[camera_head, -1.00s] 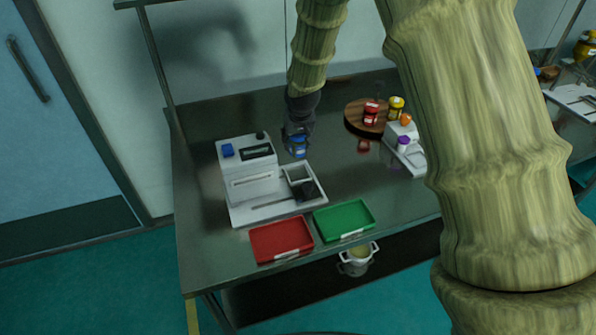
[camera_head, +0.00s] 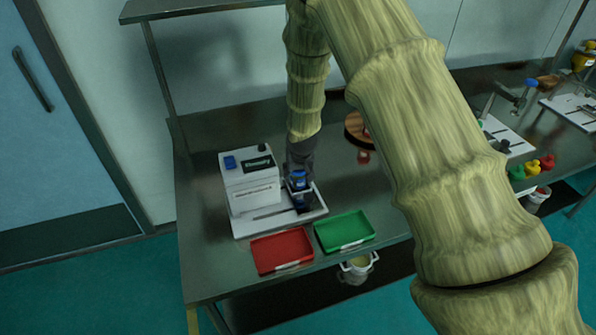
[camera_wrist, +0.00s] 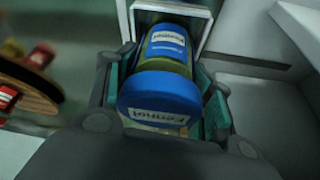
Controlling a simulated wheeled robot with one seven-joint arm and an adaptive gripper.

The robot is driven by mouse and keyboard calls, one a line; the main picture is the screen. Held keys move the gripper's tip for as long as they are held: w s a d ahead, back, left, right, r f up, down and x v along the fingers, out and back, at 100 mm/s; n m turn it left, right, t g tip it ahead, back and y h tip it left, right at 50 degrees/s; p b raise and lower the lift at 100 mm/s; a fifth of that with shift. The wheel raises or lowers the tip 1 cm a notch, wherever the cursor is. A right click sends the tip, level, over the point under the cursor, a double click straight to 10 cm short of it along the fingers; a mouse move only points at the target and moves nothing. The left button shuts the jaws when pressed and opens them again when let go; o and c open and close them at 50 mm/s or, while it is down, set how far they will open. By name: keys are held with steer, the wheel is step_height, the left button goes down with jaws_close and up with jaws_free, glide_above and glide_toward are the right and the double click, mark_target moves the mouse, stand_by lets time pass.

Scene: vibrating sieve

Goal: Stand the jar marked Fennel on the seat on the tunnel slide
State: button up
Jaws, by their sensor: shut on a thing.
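My gripper (camera_head: 300,187) is shut on a blue-lidded jar (camera_head: 299,175) above the white machine's base plate. In the wrist view my gripper (camera_wrist: 167,82) has a finger on each side of the jar (camera_wrist: 160,95); its lid and side labels appear to read Fennel. The jar's far end lies within or over a square white-rimmed holder (camera_wrist: 206,32), which seems to be the seat. Whether the jar's base touches it is hidden. The white machine (camera_head: 249,183), apparently the tunnel slide unit, stands just left of my gripper.
A red tray (camera_head: 282,251) and a green tray (camera_head: 344,231) lie at the table's front edge. A round wooden board (camera_head: 354,128) is farther back, partly behind my arm. Another white station (camera_head: 510,140) stands at the right. Bare tabletop lies right of the machine.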

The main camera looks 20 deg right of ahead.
steer(key=shift+f, duration=0.15)
steer(key=o, duration=1.1)
steer(key=shift+c, duration=0.2)
steer(key=shift+r, duration=0.2)
steer(key=b+v, duration=0.3)
steer(key=v, duration=0.9)
